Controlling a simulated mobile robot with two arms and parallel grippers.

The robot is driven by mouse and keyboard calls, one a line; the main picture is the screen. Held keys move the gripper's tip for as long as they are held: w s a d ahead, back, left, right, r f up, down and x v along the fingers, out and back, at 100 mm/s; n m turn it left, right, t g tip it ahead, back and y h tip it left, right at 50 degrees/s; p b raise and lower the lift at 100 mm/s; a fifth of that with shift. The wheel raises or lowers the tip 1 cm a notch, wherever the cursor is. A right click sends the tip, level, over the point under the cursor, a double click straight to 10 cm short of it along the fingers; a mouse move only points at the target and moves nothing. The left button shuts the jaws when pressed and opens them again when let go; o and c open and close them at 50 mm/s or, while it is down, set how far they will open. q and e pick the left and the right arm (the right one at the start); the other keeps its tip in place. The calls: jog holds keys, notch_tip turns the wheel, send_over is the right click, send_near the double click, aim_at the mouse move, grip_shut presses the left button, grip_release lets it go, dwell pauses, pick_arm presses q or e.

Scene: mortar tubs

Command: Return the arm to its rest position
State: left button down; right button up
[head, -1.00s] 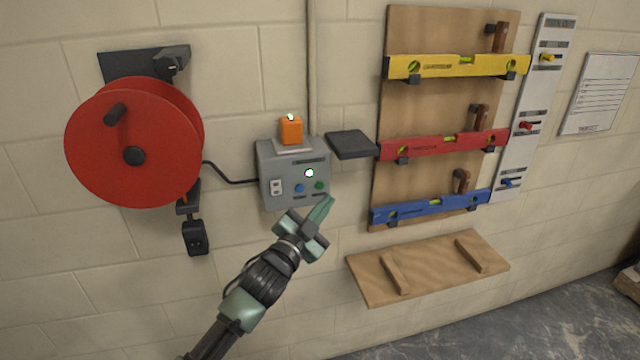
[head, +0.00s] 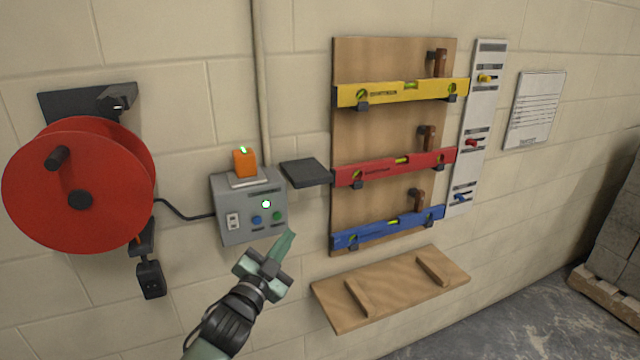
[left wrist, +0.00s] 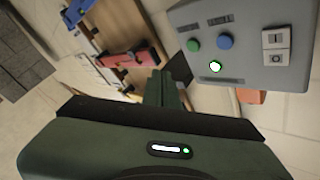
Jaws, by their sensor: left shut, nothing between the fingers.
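My left gripper (head: 284,247) is shut and empty, just below and in front of the grey control box (head: 230,231) on the wall. It appears apart from the box. The left wrist view shows the shut fingers (left wrist: 163,90) with the box's face (left wrist: 265,40) at upper right. The box carries a white rocker switch, a blue button (head: 257,219), a green button (head: 278,216) and a bright lit lamp (head: 266,204). An orange device (head: 244,163) with a green light sits on top of the box. My right gripper is not in view.
A red cable reel (head: 110,225) hangs at left. A dark small shelf (head: 305,172) juts out beside the box. A wooden board (head: 385,120) holds yellow, red and blue levels. A wooden shelf (head: 390,292) projects below it. Stacked blocks stand on a pallet at far right.

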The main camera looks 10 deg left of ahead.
pick_arm(q)
jog(key=s+a+f+n+g+y, duration=0.1)
jog(key=s+f+g, duration=0.1)
jog(key=f, duration=1)
jog(key=s+a+f+n+g+y, duration=0.1)
jog(key=a+f+n+g, duration=0.15)
jog(key=f, duration=0.95)
jog(key=s+f+n+g+y, duration=0.1)
jog(key=s+f+g, duration=0.2)
jog(key=s+f, duration=0.6)
jog(key=s+f+g, duration=0.2)
jog(key=s+f, duration=0.3)
jog(key=f, duration=0.8)
jog(key=s+f+n+g, duration=0.1)
jog(key=s+f+g, duration=0.2)
jog(key=s, duration=1)
jog(key=s+f+g, duration=0.2)
jog(key=s+f, duration=0.8)
jog(key=s, duration=0.4)
jog(key=s+f+n+g, duration=0.1)
jog(key=s+f+g, duration=0.2)
jog(key=s, duration=1.1)
notch_tip(320, 180, down, 4)
jog(key=shift+s+a+r+n+g+y, duration=0.15)
jog(key=shift+a+n+g+y, duration=0.05)
jog(key=shift+n+g+y, duration=0.2)
